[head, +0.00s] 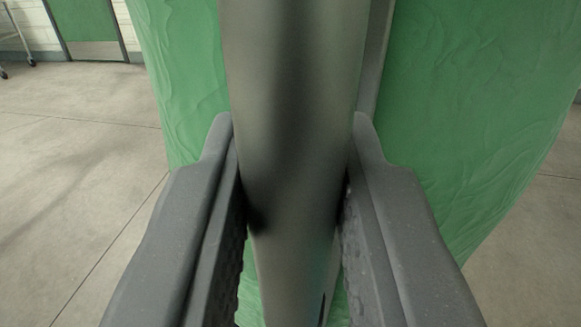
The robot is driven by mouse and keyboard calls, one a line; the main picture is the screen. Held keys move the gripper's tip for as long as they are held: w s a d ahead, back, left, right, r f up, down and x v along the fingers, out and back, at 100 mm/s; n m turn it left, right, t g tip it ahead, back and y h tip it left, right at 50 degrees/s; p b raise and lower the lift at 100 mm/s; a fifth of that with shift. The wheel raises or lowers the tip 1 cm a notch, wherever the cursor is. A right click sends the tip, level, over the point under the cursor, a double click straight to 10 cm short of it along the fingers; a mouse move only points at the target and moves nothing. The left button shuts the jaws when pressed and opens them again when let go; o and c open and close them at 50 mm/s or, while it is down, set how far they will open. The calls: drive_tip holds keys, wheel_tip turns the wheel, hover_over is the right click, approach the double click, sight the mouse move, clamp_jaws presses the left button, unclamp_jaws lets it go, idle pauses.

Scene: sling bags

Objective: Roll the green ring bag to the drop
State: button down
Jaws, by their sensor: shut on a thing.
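The green bag (470,110) fills the middle and right of the head view behind my gripper. Its surface is wrinkled, and its left part shows to the left of a grey post. My gripper (291,125) is shut on this smooth grey upright post (292,60), with one finger on each side of it. The post stands in front of the bag and hides its middle. The bag's top and any ring are out of view. What the post joins to at its ends is not visible.
Bare grey concrete floor (75,190) with joint lines lies open at the left. A green door (88,18) with a metal kick plate is in the white brick wall at the far left. A wheeled stand's leg (20,35) shows beside it.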

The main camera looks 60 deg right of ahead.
drive_tip(key=c, duration=1.3)
unclamp_jaws()
drive_tip(key=shift+c, duration=0.2)
drive_tip(key=b+v, duration=0.1)
drive_tip(key=v, duration=1.2)
drive_tip(key=shift+a, duration=0.35)
drive_tip(key=shift+s+f, duration=0.1)
drive_tip(key=shift+s, duration=0.1)
